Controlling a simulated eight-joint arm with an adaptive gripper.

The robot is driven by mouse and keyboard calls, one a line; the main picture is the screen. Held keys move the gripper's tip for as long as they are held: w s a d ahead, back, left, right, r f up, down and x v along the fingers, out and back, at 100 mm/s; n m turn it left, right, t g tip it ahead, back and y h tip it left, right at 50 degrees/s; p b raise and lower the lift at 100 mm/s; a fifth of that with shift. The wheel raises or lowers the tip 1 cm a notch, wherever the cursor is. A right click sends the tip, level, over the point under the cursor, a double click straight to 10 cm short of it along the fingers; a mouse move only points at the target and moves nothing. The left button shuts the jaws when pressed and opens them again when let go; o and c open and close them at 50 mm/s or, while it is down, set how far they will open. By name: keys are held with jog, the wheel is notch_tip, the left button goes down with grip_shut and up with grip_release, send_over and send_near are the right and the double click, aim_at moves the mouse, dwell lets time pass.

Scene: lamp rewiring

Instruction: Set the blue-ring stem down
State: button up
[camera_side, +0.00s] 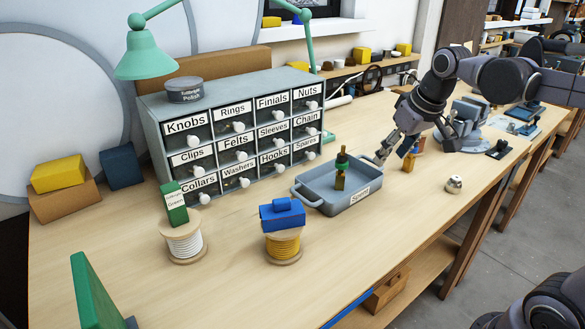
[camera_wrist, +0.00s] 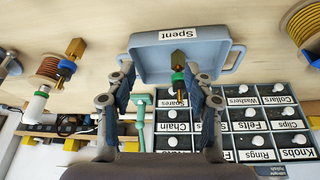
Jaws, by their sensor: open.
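The blue-ring stem (camera_side: 408,162) is a brass piece with a blue ring. It stands on the bench to the right of the Spent tray (camera_side: 365,205) in the side view. In the wrist view the blue-ring stem (camera_wrist: 74,48) is at the left, outside my fingers. A green-ring stem (camera_side: 340,178) stands upright in the tray; it also shows in the wrist view (camera_wrist: 178,60). My gripper (camera_side: 382,153) is open and empty, low near the tray's right end in the side view. In the wrist view my gripper (camera_wrist: 163,80) has its fingers spread wide.
A copper wire spool (camera_wrist: 51,66) is close to the blue-ring stem. A labelled drawer cabinet (camera_side: 240,125) stands behind the tray. White (camera_side: 184,240) and yellow (camera_side: 283,246) wire spools stand left, topped with boxes. A small knob (camera_side: 453,184) lies near the front edge.

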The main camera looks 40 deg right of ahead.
jog(key=s+a+f+t, duration=0.1)
jog(key=s+a+f, duration=0.1)
jog(key=s+a+f+n+t, duration=0.1)
jog(key=s+a+f, duration=0.2)
jog(key=s+a+f+y, duration=0.1)
jog(key=s+a+f, duration=0.1)
jog(key=f, duration=0.1)
jog(key=shift+s+a+f+n+t, duration=0.2)
jog(key=shift+a+n+t, duration=0.1)
jog(key=shift+a+t, duration=0.1)
jog(key=shift+w, duration=0.1)
dwell(0.7)
